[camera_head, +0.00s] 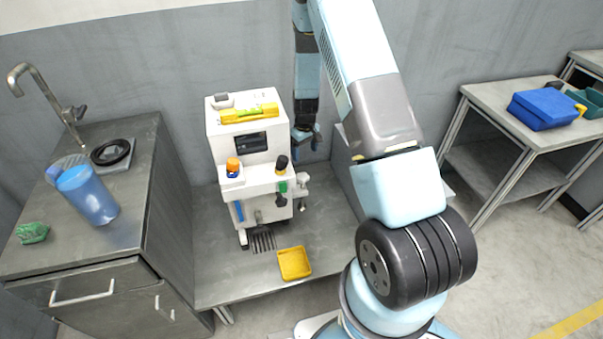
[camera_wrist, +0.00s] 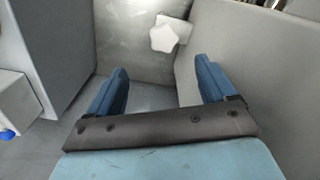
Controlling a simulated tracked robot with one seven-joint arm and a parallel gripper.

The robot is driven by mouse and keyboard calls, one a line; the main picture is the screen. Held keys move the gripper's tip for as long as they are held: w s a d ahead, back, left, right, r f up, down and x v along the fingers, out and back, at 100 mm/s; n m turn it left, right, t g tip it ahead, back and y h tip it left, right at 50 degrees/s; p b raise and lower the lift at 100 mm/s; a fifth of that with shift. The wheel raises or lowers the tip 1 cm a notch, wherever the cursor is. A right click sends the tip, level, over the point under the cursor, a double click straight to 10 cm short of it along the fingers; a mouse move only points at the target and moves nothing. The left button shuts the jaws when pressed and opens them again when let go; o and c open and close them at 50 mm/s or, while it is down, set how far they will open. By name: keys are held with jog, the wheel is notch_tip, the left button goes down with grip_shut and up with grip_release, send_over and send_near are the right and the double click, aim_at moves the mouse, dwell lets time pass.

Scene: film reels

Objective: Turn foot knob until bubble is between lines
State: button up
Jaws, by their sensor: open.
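A white machine (camera_head: 250,150) stands on a grey metal bench. A yellow level-like bar (camera_head: 249,113) lies on its top; I cannot make out a bubble or lines. My gripper (camera_head: 306,140) is beside the machine's right side, pointing down. In the wrist view my gripper (camera_wrist: 163,82) is open, with two blue fingers apart and nothing between them. A white star-shaped knob (camera_wrist: 165,37) shows beyond the fingertips, roughly centred between them and apart from them.
A yellow tray (camera_head: 294,263) lies at the bench front. Left is a sink counter (camera_head: 130,236) with a blue pitcher (camera_head: 88,196). A grey panel (camera_wrist: 265,75) stands close right of my gripper in the wrist view. A side table (camera_head: 500,97) holds a blue box (camera_head: 542,109).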

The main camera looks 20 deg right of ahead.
aim_at(303, 177)
jog(key=f, duration=1.3)
jog(key=shift+a, duration=0.35)
jog(key=c, duration=1.1)
jog(key=shift+o, duration=0.2)
jog(key=shift+m, duration=0.8)
jog(key=o, duration=1.1)
jog(key=shift+c, duration=0.2)
jog(key=shift+r, duration=0.1)
notch_tip(303, 177, up, 14)
jog(key=shift+f, duration=0.25)
